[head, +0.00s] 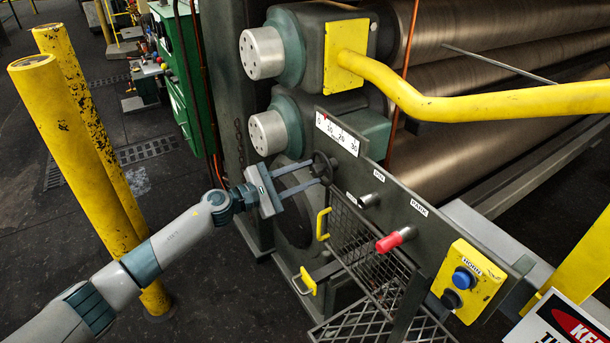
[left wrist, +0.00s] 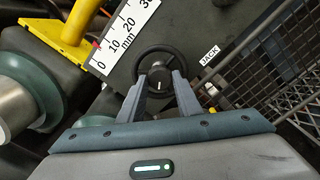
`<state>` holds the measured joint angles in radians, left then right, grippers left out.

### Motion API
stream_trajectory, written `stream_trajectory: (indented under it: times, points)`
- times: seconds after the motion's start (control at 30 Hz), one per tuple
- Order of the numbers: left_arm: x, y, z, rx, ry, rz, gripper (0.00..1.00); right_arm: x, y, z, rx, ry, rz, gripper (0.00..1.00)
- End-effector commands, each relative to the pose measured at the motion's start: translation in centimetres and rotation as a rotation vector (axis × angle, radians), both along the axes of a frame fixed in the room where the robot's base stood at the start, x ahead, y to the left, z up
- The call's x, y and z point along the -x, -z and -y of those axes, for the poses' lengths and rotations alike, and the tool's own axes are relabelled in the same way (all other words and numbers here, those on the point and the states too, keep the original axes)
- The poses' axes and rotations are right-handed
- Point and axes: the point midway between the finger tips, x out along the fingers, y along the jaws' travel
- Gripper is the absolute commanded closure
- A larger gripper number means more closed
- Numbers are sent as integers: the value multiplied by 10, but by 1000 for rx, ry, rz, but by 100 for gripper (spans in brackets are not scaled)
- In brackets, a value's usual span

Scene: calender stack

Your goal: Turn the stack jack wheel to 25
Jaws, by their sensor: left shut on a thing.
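The stack jack wheel (head: 321,162) is a small black handwheel on the grey panel (head: 410,215), below the white scale (head: 338,134) marked 0, 10, 20 and 30. In the left wrist view the wheel (left wrist: 143,56) has a dark hub with a white mark, beside a JACK label (left wrist: 210,54); the scale (left wrist: 127,30) reads in mm. My left gripper (head: 324,175) is shut on the wheel, its two fingers (left wrist: 160,82) on either side of the hub. A small red mark shows near the scale's low end in the head view; its exact reading is unclear. My right gripper is out of view.
A red knob (head: 396,239) and a yellow box with blue and black buttons (head: 467,281) are farther along the panel. A mesh guard (head: 350,240) hangs below. A yellow rail (head: 480,101) crosses above; yellow posts (head: 75,150) stand at left. Large rollers (head: 500,70) lie behind.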

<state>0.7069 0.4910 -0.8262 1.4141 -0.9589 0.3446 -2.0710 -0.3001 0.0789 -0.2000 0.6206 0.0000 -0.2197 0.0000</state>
Motion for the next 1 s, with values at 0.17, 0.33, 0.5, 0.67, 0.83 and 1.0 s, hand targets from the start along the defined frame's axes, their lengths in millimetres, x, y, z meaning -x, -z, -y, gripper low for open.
stream_trajectory:
  times: [0.17, 0.33, 0.5, 0.67, 0.83, 1.0]
  points:
    - [0, 1, 0, 39, 0, -56, 91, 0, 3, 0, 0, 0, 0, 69]
    - [0, 2, 0, 101, 0, -141, 91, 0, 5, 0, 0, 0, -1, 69]
    - [0, 1, 0, 176, 0, -245, 91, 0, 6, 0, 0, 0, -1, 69]
    - [0, 1, 0, 246, 0, -341, 91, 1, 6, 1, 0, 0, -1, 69]
    - [0, 1, 0, 304, 0, -421, 91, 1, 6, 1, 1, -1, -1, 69]
    - [0, 1, 0, 337, 0, -466, 91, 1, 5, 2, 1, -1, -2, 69]
